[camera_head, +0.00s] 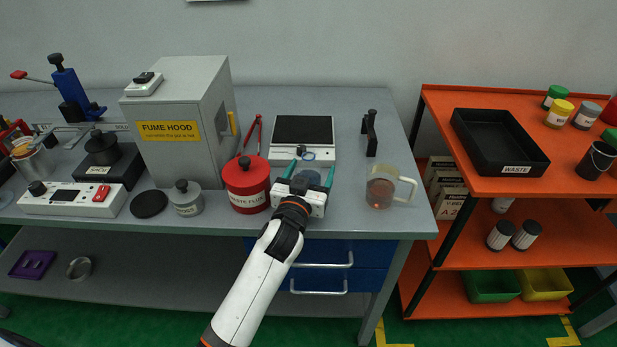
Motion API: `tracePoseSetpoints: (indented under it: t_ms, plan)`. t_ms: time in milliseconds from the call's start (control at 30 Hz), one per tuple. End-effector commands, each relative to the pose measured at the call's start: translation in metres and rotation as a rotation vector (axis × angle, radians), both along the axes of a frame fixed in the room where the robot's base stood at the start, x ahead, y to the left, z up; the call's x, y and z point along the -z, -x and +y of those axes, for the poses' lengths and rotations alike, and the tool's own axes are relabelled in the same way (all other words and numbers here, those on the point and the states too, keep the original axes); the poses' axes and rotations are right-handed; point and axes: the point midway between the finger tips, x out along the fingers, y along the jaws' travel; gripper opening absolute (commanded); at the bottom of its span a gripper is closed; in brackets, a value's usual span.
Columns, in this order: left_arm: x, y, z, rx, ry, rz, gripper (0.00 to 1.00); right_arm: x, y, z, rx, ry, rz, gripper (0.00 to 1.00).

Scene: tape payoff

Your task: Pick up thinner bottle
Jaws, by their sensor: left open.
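My left gripper (310,169) reaches in over the front of the grey bench, its two teal fingers apart. Between the fingers a small bluish round thing (308,177) shows, with a dark tip just above it. It may be the thinner bottle, but no label is readable and the gripper body hides its lower part. I cannot tell whether the fingers touch it. My right gripper is not in view.
A red waste can (247,190) stands close left of my gripper. A white device with a black top (303,131) is behind it. A glass mug (380,188) stands to the right. The grey fume hood (185,115) is at left, an orange shelf (470,187) at right.

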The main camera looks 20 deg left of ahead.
Motion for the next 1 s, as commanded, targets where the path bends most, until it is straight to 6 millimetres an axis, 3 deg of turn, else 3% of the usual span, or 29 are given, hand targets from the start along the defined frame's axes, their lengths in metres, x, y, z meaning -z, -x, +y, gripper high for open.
tracePoseSetpoints:
  t_ms: [67,367,733,1000]
  plan:
    - [0.000,0.000,0.000,0.000,0.000,0.000,0.73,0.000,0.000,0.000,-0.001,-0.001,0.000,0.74]
    - [0.000,0.000,0.000,0.000,0.000,0.000,0.24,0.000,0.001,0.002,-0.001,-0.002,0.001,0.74]
    - [-0.003,0.000,0.000,0.000,0.000,-0.001,0.23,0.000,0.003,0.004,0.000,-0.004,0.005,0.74]
    - [-0.018,0.000,0.000,0.000,0.001,-0.003,0.23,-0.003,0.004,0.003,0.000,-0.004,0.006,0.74]
